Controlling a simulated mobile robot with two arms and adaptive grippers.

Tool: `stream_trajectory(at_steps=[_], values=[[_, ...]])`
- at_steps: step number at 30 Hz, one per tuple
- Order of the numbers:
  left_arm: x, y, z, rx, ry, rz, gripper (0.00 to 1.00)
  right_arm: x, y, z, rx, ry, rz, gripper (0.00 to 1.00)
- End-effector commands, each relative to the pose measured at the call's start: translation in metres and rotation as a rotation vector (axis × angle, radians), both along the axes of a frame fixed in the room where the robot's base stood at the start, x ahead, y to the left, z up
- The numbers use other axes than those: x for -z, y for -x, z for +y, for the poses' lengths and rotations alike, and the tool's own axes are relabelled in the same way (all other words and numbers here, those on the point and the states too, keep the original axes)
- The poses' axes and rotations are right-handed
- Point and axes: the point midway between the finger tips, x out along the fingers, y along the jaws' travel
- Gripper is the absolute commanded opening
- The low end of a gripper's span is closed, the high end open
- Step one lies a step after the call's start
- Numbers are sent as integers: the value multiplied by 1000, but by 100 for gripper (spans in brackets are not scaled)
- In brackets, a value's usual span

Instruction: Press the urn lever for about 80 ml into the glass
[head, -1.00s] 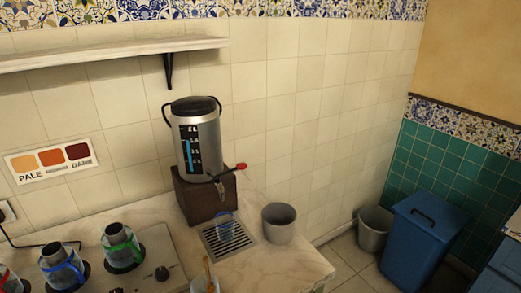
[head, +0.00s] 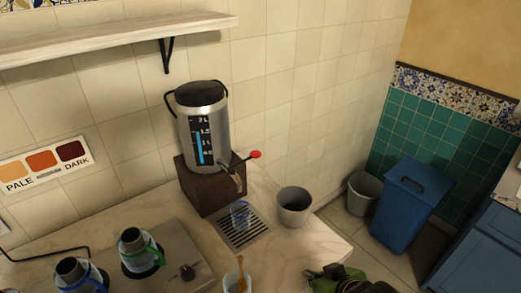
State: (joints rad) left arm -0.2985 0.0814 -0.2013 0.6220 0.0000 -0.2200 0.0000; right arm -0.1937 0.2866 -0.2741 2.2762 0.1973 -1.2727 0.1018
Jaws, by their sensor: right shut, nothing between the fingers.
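The silver urn (head: 218,128) with a black lid and a blue level gauge stands on a brown block. Its lever (head: 254,154) ends in a red knob and sticks out to the right, above the spout (head: 239,184). A small blue-tinted glass (head: 240,214) stands upright on the drip tray (head: 253,236), below the spout. Any liquid in it is too small to tell. My right gripper (head: 312,273), green and black, is at the bottom edge, shut and empty, well below and right of the lever. My left gripper is out of view.
A grey bin-like pot (head: 294,207) stands right of the drip tray. A cup with a wooden stick (head: 237,281) is at the front. A shelf (head: 110,40) hangs above. The counter's front right is mostly clear.

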Motion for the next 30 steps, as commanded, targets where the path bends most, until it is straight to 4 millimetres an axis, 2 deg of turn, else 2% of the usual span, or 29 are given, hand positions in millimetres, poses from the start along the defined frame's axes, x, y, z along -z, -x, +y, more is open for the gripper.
stream_trajectory(at_steps=[8,12,18,21,24,30], values=[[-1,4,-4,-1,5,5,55,-63,-64,28,-88,-67,-178,0],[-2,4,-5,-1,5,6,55,-114,-103,46,-149,-117,-297,0],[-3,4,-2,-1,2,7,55,-189,-144,63,-224,-185,-438,0],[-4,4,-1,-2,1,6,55,-219,-158,66,-248,-212,-488,0],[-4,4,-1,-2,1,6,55,-242,-166,68,-264,-232,-522,0],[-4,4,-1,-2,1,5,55,-262,-173,69,-276,-253,-552,0]])
